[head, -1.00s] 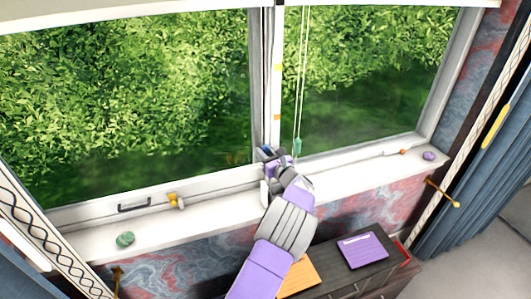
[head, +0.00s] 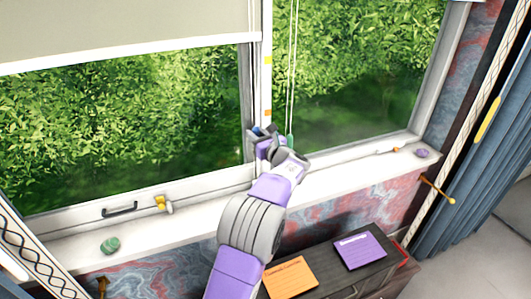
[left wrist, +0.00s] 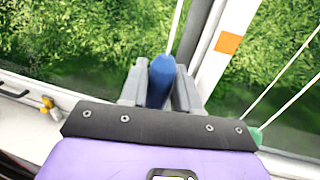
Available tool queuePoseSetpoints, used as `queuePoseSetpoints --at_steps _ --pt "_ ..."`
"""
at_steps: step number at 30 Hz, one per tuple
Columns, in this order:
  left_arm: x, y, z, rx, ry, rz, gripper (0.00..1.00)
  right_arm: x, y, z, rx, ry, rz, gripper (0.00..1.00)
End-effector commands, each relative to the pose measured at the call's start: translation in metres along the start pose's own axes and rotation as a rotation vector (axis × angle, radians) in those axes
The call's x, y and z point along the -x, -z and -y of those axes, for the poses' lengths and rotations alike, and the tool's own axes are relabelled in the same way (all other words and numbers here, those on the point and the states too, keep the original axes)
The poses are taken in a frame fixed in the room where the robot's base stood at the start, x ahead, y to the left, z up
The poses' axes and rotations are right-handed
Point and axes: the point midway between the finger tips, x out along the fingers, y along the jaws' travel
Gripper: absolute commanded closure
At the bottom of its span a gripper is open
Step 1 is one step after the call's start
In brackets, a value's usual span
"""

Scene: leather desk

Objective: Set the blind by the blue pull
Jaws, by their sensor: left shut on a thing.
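My left gripper (head: 262,133) is shut on the blue pull (left wrist: 160,82), in front of the window's middle post. In the left wrist view, the pull stands between the two grey fingers, with its cord running up from it. The left blind (head: 120,25) is a grey-beige sheet with a white bottom bar, covering the top of the left pane. Its bar lies a little above the yellow mark (head: 268,60) on the post; an orange mark (head: 268,112) sits lower. A teal pull (head: 290,141) hangs free on cords just right of my gripper. My right gripper is not seen.
A dark cabinet below bears an orange card (head: 291,277) and a purple card (head: 359,250). A blue curtain (head: 470,180) hangs at right.

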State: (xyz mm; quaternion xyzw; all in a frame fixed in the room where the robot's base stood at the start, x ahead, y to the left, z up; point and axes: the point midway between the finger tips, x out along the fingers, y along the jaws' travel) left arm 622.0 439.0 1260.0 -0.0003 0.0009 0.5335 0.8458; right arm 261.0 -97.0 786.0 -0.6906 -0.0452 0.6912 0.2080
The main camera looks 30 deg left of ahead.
Motion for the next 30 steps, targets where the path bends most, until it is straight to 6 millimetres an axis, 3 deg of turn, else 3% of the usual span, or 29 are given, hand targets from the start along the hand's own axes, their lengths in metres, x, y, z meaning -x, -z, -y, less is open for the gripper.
queuePoseSetpoints --at_steps 5,12,18,24,30 --pt "-0.005 -0.045 -0.010 0.010 -0.015 0.004 1.00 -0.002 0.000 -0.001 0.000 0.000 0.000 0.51" --pt "-0.006 -0.129 -0.011 0.008 -0.018 0.005 1.00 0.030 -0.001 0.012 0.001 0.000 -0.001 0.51" --pt "-0.006 -0.178 -0.011 0.005 -0.017 0.005 1.00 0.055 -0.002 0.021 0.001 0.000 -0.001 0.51" --pt "-0.006 -0.207 -0.011 0.003 -0.018 0.005 1.00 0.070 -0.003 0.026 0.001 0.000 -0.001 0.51" --pt "-0.005 -0.216 -0.011 0.001 -0.018 0.005 1.00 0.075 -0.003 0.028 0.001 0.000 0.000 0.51"
